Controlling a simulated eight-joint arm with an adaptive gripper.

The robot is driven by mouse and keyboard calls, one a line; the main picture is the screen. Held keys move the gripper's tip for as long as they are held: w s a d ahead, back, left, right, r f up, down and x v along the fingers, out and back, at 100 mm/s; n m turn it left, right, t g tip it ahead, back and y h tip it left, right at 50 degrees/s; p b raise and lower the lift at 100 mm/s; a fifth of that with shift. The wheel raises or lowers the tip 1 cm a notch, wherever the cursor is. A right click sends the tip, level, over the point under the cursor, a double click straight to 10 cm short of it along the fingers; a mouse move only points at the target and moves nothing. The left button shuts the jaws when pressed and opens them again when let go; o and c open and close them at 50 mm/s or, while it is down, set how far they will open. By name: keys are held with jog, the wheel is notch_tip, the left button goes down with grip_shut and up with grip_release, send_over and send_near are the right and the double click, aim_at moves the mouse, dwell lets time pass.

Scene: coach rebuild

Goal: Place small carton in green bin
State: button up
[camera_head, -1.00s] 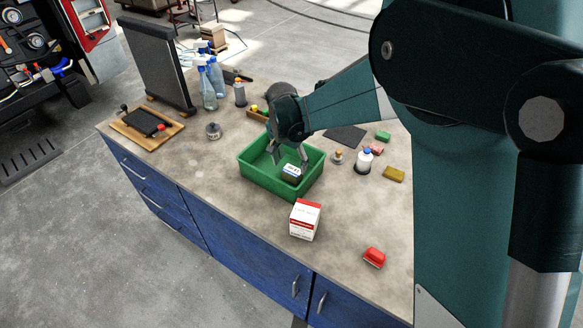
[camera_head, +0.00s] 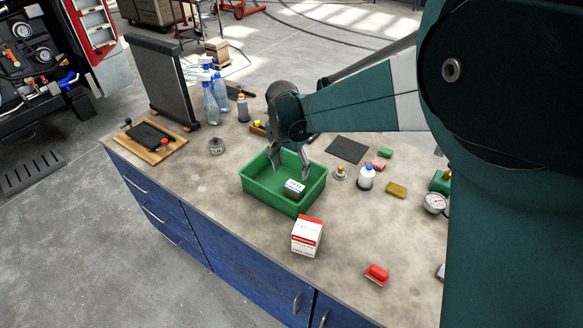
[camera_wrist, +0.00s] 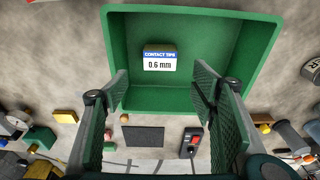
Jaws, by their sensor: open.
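The small carton (camera_head: 294,187), dark with a white and blue label, lies inside the green bin (camera_head: 255,189), towards the bin's front right. In the wrist view the carton (camera_wrist: 160,62) reads "CONTACT TIPS 0.6 mm" and rests on the floor of the green bin (camera_wrist: 245,60). My gripper (camera_head: 291,170) is over the bin, fingers pointing down. In the wrist view my gripper (camera_wrist: 160,85) has its fingers spread wide with nothing between them. The carton is apart from both fingers.
A red and white box (camera_head: 307,238) stands in front of the bin. A red block-like item (camera_head: 377,273) lies front right. A white bottle (camera_head: 366,178) and a dark mat (camera_head: 347,149) are right of the bin. Spray bottles (camera_head: 211,101) stand at the back left. The bench's front left is clear.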

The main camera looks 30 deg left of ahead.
dwell(0.6)
jog(key=w+d+r+t, duration=0.1)
jog(key=d+r, duration=0.4)
jog(key=d, duration=0.7)
jog(key=d+r+y, duration=0.1)
jog(key=d+r, duration=0.5)
jog(key=d, duration=0.5)
jog(key=w+d+r+t, duration=0.1)
jog(key=d+r, duration=0.4)
jog(key=d, duration=0.7)
jog(key=s+d+t, duration=0.1)
jog(key=s+d, duration=0.4)
jog(key=d, duration=0.4)
jog(key=s+d+t, duration=0.1)
jog(key=s+d, duration=0.5)
jog(key=d, duration=0.3)
jog(key=s+d+t+h, duration=0.1)
jog(key=s+d, duration=0.5)
jog(key=d, duration=0.4)
jog(key=shift+s+f, duration=0.15)
jog(key=shift+f, duration=0.05)
